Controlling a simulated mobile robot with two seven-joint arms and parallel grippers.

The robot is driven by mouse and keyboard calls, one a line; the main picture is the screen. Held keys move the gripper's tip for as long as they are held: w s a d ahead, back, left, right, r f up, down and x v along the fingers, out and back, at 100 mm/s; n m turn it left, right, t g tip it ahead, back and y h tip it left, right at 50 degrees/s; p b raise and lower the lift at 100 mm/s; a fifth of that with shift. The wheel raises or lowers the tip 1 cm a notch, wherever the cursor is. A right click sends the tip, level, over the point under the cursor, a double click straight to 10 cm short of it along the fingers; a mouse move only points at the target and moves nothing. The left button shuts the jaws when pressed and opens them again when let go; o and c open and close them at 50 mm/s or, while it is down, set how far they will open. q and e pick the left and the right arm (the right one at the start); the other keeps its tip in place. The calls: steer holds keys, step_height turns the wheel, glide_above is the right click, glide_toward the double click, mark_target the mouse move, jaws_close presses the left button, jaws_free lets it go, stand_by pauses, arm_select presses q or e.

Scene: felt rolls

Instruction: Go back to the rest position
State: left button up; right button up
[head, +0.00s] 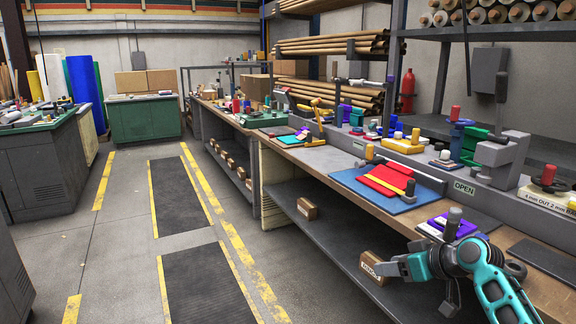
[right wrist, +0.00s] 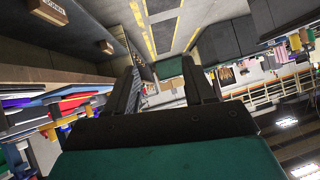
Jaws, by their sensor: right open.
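My right gripper (head: 378,268) is in front of the long workbench (head: 500,236) at the lower right of the head view. Its teal arm comes in from the bottom right. In the right wrist view its two dark fingers (right wrist: 163,80) stand apart with nothing between them. The gripper is tilted over, since the room appears turned in that view. My left gripper is in neither view.
Red and blue felt pieces (head: 385,182) lie on the bench, with tools and clamps behind them. Small boxes (head: 307,208) sit on its lower shelf. A marked floor aisle (head: 205,285) is clear. Blue rolls (head: 85,92) stand at the back left.

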steer(key=w+d+r+m+t+h, duration=0.3)
steer(key=w+d+r+t+h, duration=0.5)
steer(key=d+r, duration=0.3)
steer(key=s+a+f+g+y, duration=0.1)
steer(key=s+a+f, duration=0.3)
steer(key=s+f, duration=0.4)
steer(key=s+a+f+g+y, duration=0.1)
steer(key=s+a+f, duration=0.3)
steer(key=s+f, duration=0.5)
steer(key=s+a+f+g+y, duration=0.1)
steer(key=s+a+f, duration=0.4)
steer(key=s+f, duration=0.4)
steer(key=shift+f+n+g, duration=0.2)
steer(key=shift+n+g, duration=0.2)
steer(key=s+a+f, duration=0.1)
steer(key=s, duration=0.3)
steer(key=s+a+f+g, duration=0.1)
steer(key=s, duration=0.3)
steer(key=s+a+f+g, duration=0.1)
steer(key=s, duration=0.3)
steer(key=shift+s+a+f+m, duration=0.2)
steer(key=shift+s+a+m, duration=0.2)
steer(key=shift+c, duration=0.3)
